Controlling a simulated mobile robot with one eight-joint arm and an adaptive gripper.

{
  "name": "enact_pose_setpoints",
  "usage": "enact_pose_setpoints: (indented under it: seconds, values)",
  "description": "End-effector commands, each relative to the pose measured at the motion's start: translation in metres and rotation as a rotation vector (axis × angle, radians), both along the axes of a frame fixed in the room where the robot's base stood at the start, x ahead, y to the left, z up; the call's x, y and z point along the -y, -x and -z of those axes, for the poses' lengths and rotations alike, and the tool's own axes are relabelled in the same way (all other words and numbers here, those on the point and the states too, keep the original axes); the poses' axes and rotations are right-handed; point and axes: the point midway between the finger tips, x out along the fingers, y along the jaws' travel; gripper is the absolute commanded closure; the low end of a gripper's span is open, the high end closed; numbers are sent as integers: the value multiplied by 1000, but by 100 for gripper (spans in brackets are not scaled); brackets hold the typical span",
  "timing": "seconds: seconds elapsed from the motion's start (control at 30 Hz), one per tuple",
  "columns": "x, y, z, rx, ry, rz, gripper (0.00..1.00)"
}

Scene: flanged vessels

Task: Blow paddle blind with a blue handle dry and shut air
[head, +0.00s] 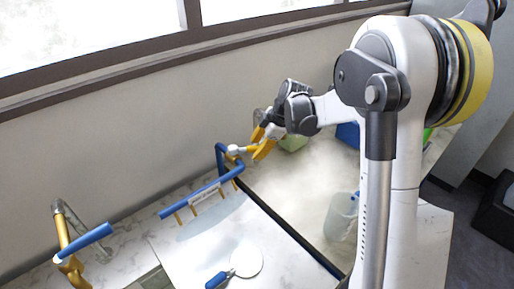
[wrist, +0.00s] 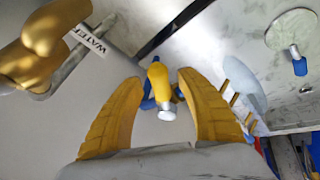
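The paddle blind, a pale round disc (head: 248,260) with a blue handle (head: 216,281), lies on the pale bench; its disc (wrist: 295,30) also shows in the wrist view. A blue pipe (head: 190,200) with yellow nozzles and a white label, too small to read, stands behind it. At the pipe's far end is a yellow valve (wrist: 158,85) with a silver-white end. My gripper (head: 262,142) is beside this valve. In the wrist view its yellow fingers (wrist: 157,105) are apart, with the valve showing between them; I cannot tell whether they touch it.
A golden tap with a blue lever (head: 85,237) stands at the left; a label reading WATER (wrist: 87,38) shows in the wrist view. A pale blue oval patch (head: 212,217) lies below the nozzles. A translucent container (head: 341,216) is at the right. The wall is close behind.

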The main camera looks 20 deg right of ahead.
Motion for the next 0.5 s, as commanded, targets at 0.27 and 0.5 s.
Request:
enact_pose_setpoints:
  seconds: [0.27, 0.5]
  values:
    - [4, 4, -12, 0, 0, 1, 56]
    - [21, 22, -59, -1, 0, 2, 56]
